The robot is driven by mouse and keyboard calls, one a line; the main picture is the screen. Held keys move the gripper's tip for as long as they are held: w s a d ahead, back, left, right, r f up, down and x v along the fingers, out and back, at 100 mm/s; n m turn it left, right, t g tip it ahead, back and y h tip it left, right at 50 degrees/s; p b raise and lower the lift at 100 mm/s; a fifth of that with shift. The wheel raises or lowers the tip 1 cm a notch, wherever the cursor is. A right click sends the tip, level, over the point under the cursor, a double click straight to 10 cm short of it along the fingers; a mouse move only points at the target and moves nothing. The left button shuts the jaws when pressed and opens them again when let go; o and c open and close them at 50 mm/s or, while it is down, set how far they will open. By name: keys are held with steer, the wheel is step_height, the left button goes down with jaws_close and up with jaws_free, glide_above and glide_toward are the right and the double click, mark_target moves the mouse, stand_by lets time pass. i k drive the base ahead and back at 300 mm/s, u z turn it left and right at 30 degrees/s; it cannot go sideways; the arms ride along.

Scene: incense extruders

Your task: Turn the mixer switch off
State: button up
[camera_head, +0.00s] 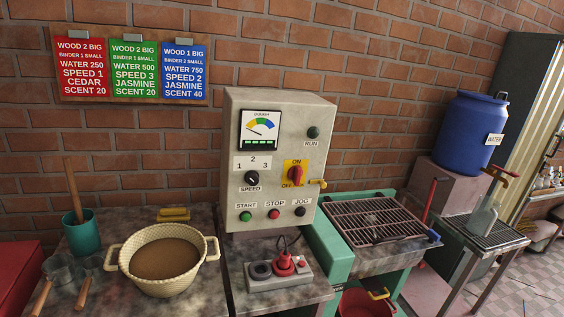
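The mixer switch (296,174) is a red rotary knob on a yellow plate, on the right side of the control box front. The plate reads ON at the top and OFF at the lower left. The knob looks roughly upright, toward ON, but it is small and I cannot be sure. The beige control box (278,160) stands upright against the brick wall. It also carries a dough gauge (261,130), a green RUN lamp (313,132), a black speed knob (252,178) and START, STOP and JOG buttons. My gripper is not in view.
A small pedestal with a red control (284,264) stands below the box. A basket of brown powder (165,258) and a teal cup (82,232) are at left. A grated tray (373,221) and a blue water barrel (468,133) are at right. Space before the box front looks clear.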

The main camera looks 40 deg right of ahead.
mark_target(295, 174)
steer(key=z, duration=0.4)
steer(key=i, duration=1)
steer(key=z, duration=0.7)
